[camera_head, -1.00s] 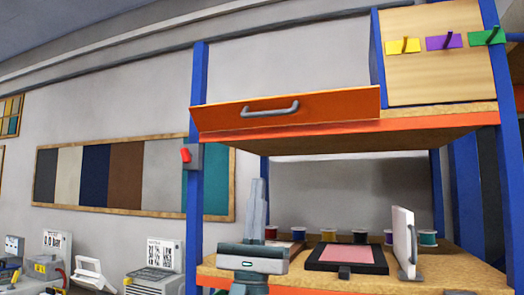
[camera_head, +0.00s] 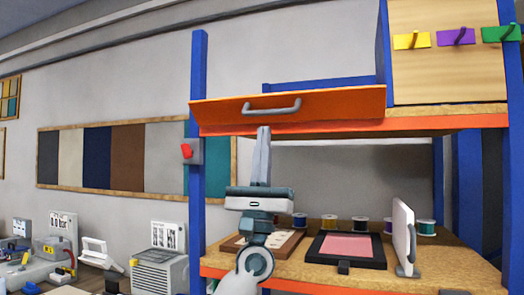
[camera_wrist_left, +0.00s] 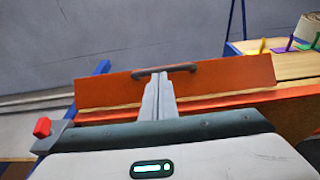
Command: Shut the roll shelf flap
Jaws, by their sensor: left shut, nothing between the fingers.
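The roll shelf flap (camera_head: 345,104) is an orange panel with a grey bar handle (camera_head: 271,107). It hangs tilted outward along the front of the upper shelf, and the space above it is open. My left gripper (camera_head: 264,131) is shut and empty, pointing up with its fingertips just below the flap in the head view. In the left wrist view the flap (camera_wrist_left: 230,75) lies ahead, and the fingertips (camera_wrist_left: 160,80) overlap it just under the handle (camera_wrist_left: 165,69). I cannot tell whether they touch it. My right gripper is not in view.
The lower shelf (camera_head: 445,255) holds a black-framed pink pad (camera_head: 346,247), an upright white panel (camera_head: 403,235) and several thread spools. A blue post (camera_head: 198,170) with a red switch (camera_head: 187,151) stands left of the flap. Colored hooks (camera_head: 457,37) are at upper right.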

